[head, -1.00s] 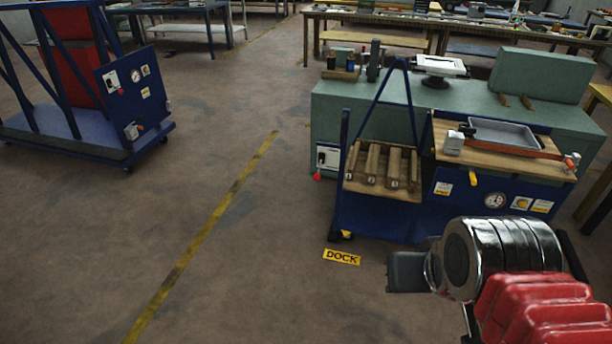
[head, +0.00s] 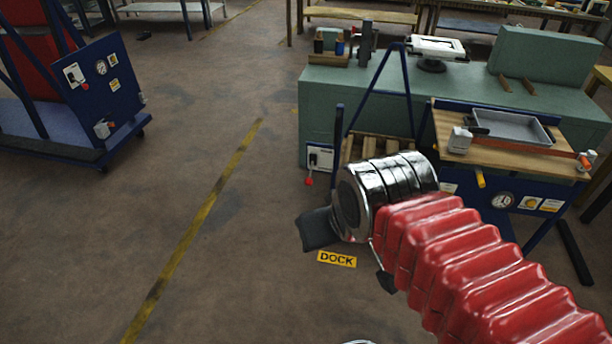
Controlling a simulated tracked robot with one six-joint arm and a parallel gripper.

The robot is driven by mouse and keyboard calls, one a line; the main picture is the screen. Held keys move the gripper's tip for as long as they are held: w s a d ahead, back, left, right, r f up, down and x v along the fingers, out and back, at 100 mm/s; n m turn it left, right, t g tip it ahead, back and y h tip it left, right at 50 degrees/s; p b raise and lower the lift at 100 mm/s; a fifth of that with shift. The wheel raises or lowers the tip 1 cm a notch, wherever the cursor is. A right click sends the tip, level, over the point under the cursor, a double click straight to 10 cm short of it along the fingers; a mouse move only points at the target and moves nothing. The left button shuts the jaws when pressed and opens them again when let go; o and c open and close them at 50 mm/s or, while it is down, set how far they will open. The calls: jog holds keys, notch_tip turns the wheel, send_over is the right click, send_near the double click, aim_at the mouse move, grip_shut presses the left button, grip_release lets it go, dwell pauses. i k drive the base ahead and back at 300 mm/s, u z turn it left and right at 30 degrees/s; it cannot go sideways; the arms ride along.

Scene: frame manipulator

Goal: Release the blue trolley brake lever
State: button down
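A blue-framed trolley (head: 427,130) with a wooden top stands at right, in front of the green bench. A white plate with a red-knobbed lever (head: 309,180) shows at its left side, the knob hanging low; I cannot tell whether it is on the trolley or the bench. A yellow handle (head: 480,178) sticks out below the wooden top. Another blue trolley (head: 110,90) at left has a similar red-knobbed lever (head: 84,85) on its panel. My gripper (head: 352,258) is in front of the right trolley, its dark fingers apart and empty, touching neither lever. My arm hides the trolley's lower part.
A yellow DOCK label (head: 337,259) lies on the floor near my gripper. A yellow floor line (head: 205,215) runs between the trolleys, with open floor around it. A grey tray (head: 512,125) sits on the right trolley's top. The green bench (head: 450,90) stands behind it.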

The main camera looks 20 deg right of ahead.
aim_at(309, 181)
jog(key=z, duration=0.1)
jog(key=i, duration=0.95)
jog(key=z, duration=0.35)
